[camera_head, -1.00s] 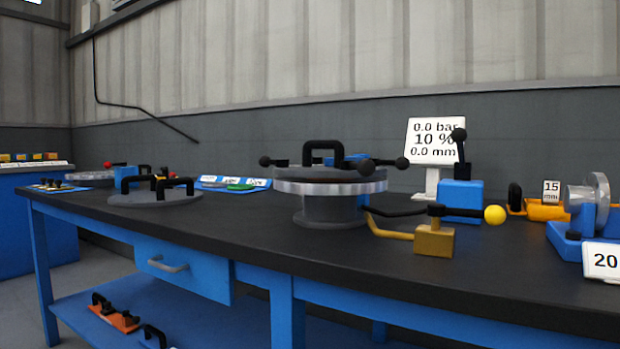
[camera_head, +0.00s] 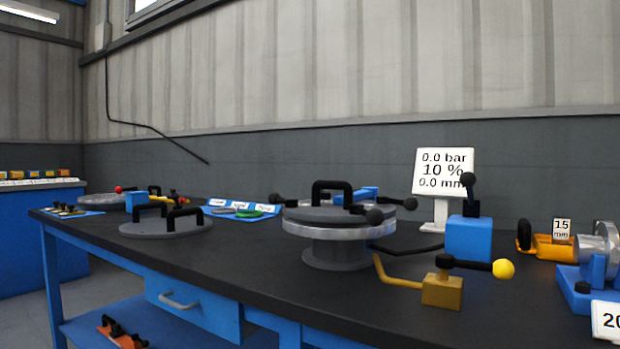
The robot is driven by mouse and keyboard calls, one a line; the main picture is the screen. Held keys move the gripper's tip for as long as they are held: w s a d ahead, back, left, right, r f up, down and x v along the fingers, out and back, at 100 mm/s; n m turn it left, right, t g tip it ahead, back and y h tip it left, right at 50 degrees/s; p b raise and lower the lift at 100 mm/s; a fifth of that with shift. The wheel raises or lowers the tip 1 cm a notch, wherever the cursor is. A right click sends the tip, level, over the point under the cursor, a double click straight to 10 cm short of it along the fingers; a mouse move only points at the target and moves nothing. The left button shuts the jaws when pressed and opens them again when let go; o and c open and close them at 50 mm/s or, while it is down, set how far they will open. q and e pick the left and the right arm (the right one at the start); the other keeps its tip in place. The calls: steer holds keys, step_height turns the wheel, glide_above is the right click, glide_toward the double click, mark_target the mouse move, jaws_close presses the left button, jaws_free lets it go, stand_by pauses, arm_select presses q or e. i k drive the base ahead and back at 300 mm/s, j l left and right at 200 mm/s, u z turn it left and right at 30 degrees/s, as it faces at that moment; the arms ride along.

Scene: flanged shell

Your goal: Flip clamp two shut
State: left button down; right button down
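The grey flanged shell (camera_head: 336,258) stands on the dark bench, with a bright metal flange ring (camera_head: 340,232) and a grey lid (camera_head: 325,214) on top. The lid carries a black arched handle (camera_head: 335,186). Clamp levers with black knobs stick out around the lid: one at the left (camera_head: 276,200), one at the front right (camera_head: 374,216) and one at the right (camera_head: 410,203). I cannot tell which of them is clamp two, or whether each is shut. Neither of my grippers is in view.
A brass valve block (camera_head: 442,290) with a yellow-knobbed lever stands right of the shell. Behind it are a blue lever box (camera_head: 468,238) and a display (camera_head: 443,172) reading 0.0 bar, 10 %, 0.0 mm. A spare grey disc (camera_head: 166,228) with black handles lies left.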

mark_target(324, 195)
steer(key=z, duration=0.25)
steer(key=i+j+z, duration=0.1)
steer(key=j+z, duration=0.9)
steer(key=j, duration=0.15)
steer(key=k+j+z, duration=0.1)
steer(key=j+z, duration=0.4)
steer(key=k+j, duration=0.1)
steer(key=j, duration=0.3)
steer(key=k+j, duration=0.1)
steer(key=j, duration=0.65)
steer(key=k+j+z, duration=0.1)
steer(key=j, duration=0.3)
steer(key=k+j, duration=0.15)
steer(key=j, duration=0.2)
